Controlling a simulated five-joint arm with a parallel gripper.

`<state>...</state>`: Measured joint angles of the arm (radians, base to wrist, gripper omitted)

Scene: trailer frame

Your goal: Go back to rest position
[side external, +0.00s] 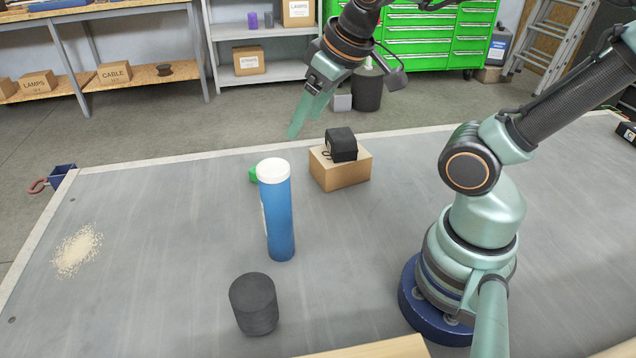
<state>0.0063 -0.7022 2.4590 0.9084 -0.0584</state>
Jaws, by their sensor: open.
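My gripper (309,108) is raised above the far edge of the grey table (180,250), left of and higher than a small cardboard box (338,174). Its green fingers point down and to the left, open, with nothing seen between them. A black object (341,144) sits on top of the box, apart from the fingers. My arm's base stands on the right part of the table.
A blue cylinder with a white cap (278,215) stands mid-table, partly hiding a green object (253,174). A black cylinder (254,304) stands nearer. Pale grains (77,250) lie at left. A blue clamp-like thing (60,177) is at the left edge. The table's left is mostly clear.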

